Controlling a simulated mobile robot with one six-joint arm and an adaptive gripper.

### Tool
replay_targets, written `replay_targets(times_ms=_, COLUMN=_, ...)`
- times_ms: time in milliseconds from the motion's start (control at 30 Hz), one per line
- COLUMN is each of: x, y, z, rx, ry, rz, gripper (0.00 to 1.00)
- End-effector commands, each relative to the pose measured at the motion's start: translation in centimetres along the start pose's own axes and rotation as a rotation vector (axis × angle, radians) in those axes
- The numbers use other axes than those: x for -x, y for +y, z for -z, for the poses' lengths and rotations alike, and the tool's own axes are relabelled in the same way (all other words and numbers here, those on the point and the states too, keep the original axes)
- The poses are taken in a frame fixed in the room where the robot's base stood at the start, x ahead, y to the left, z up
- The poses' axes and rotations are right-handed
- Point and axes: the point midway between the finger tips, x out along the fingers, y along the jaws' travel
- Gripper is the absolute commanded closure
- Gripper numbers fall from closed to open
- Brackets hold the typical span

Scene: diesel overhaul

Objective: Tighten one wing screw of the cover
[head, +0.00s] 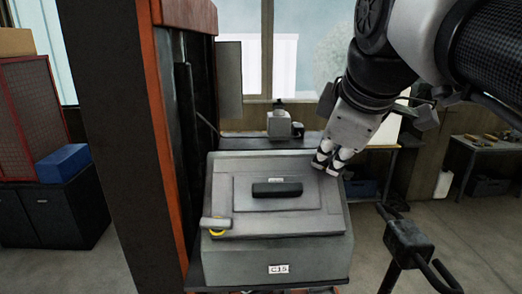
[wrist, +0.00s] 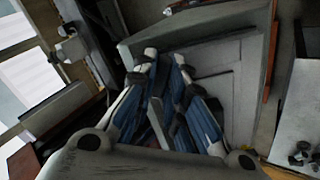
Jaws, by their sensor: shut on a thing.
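The grey cover (head: 235,190) lies on a grey housing (head: 310,262) with a C15 label, in the middle of the head view. It has a black handle (head: 277,188). A wing screw (head: 216,223) with a grey wing and a yellow ring shows at the cover's front left corner. My gripper (head: 327,165) is at the cover's back right corner, pointing down, shut on a wing screw that its fingers almost wholly hide. In the wrist view the fingers (wrist: 163,62) are at the edge of the cover (wrist: 212,58).
An orange and dark post (head: 163,120) stands close left of the housing. A black stand (head: 408,240) is at the front right. A bench (head: 484,147) stands at the right rear, a blue box (head: 63,163) on a cabinet at the left. The cover's middle is clear around the handle.

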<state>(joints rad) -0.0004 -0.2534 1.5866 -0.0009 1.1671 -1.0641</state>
Motion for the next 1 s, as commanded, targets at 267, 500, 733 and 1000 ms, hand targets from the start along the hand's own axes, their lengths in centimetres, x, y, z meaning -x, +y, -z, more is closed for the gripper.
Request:
replay_targets(times_ms=267, x=-0.01, y=-0.02, z=-0.02, rx=-0.048, ry=0.0, rz=0.001, gripper=1.0)
replay_targets(times_ms=500, x=-0.03, y=-0.02, z=-0.02, rx=-0.191, ry=-0.001, rz=0.001, gripper=1.0)
replay_targets(times_ms=733, x=-0.06, y=-0.02, z=-0.02, rx=-0.425, ry=-0.001, rz=0.001, gripper=1.0)
replay_targets(times_ms=1000, x=-0.07, y=-0.03, z=-0.02, rx=-0.44, ry=-0.001, rz=0.001, gripper=1.0)
